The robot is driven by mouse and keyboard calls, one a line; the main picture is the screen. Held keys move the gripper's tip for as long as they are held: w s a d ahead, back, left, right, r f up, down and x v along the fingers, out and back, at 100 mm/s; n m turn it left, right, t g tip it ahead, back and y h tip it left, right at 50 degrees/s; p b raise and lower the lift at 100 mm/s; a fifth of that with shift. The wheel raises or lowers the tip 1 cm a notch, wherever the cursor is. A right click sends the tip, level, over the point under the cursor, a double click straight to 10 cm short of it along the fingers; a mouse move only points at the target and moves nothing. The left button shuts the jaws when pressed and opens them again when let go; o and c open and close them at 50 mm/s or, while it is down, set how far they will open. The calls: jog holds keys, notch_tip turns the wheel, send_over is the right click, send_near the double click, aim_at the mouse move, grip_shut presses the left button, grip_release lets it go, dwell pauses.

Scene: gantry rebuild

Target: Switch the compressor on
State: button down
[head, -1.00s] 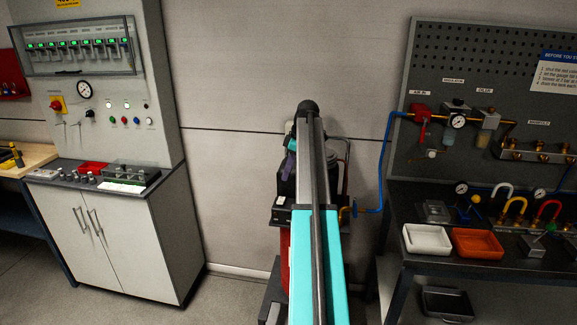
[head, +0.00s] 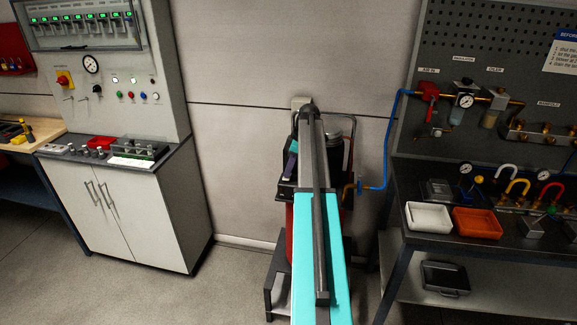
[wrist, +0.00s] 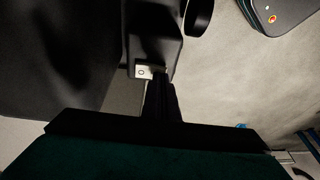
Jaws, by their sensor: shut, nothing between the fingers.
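The compressor (head: 289,232), with a red tank and dark upper parts, stands against the back wall in the head view. My arm hides much of its middle. A dark box with a small pale label (head: 283,192) shows on its left side. In the wrist view my gripper (wrist: 160,80) is shut and empty, pointing at a dark housing (wrist: 155,45). A small white plate with a round mark (wrist: 143,72) sits on the housing's lower edge, right beside the fingertips. I cannot tell whether they touch it.
A blue hose (head: 387,140) runs from the compressor to the pegboard (head: 480,60) at the right. A workbench with a white tray (head: 428,217) and an orange tray (head: 477,223) stands there. A control cabinet (head: 120,215) stands left. Floor between is clear.

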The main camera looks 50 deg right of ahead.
jog(key=shift+f, duration=0.1)
dwell(0.3)
jog(key=shift+s+a+f+b, duration=0.2)
jog(key=shift+f+b, duration=0.2)
jog(key=shift+b, duration=0.45)
jog(key=shift+w+r+h, duration=0.1)
jog(key=shift+r+h, duration=0.1)
jog(key=shift+h, duration=0.1)
jog(key=shift+d, duration=0.1)
jog(key=shift+w+d, duration=0.1)
jog(key=shift+w+d+r, duration=0.15)
jog(key=shift+w+d, duration=0.2)
jog(key=shift+d, duration=0.15)
jog(key=shift+r, duration=0.15)
